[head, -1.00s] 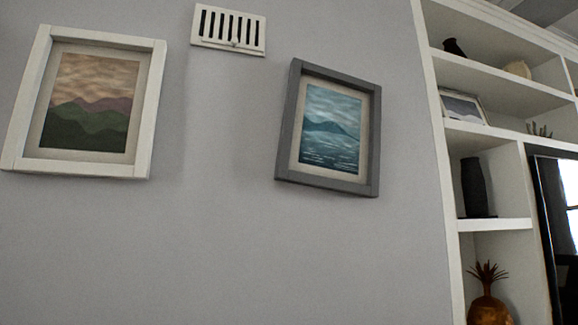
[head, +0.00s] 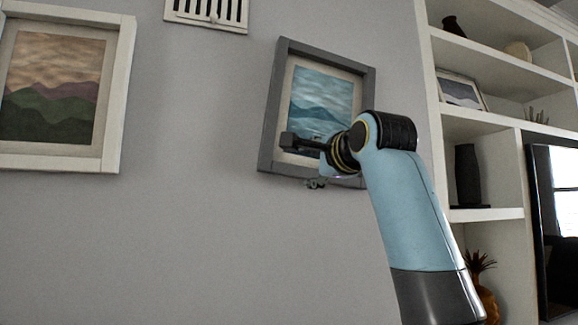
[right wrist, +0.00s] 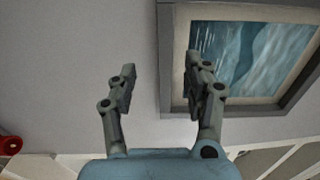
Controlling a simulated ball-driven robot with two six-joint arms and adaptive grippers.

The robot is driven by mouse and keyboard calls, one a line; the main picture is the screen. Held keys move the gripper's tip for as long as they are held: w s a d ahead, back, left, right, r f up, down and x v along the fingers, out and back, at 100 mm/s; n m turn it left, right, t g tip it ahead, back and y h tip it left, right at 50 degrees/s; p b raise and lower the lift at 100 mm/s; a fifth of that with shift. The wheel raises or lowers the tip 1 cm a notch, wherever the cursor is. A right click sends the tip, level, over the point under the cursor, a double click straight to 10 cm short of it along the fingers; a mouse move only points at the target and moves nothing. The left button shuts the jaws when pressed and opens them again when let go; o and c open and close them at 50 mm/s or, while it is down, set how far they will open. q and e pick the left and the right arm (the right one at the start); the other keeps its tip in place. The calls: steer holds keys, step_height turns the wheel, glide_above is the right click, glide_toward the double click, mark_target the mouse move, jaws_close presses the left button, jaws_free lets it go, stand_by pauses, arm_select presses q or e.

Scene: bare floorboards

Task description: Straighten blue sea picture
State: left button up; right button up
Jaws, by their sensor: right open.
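The blue sea picture (head: 318,98) hangs on the wall in a grey frame, its right side sitting lower than its left. My right arm covers its lower right part in the head view. My right gripper (head: 316,184) shows small at the frame's bottom edge. In the right wrist view the gripper (right wrist: 158,85) is open and empty. One finger overlaps the grey frame of the picture (right wrist: 255,55) and the other is over bare wall. I cannot tell whether a finger touches the frame. My left gripper is not in view.
A white-framed hill picture (head: 57,85) hangs to the left, with a wall vent (head: 208,12) above between the pictures. White shelves (head: 485,215) with vases stand to the right. The wall below the pictures is clear.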

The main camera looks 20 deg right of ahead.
mark_target(292, 170)
steer(key=w+p, duration=0.1)
steer(key=w, duration=0.2)
steer(key=w+p, duration=0.1)
steer(key=w, duration=0.3)
steer(key=w+p, duration=0.1)
steer(key=w, duration=0.2)
steer(key=shift+w+a+r, duration=0.25)
steer(key=shift+w+r, duration=0.15)
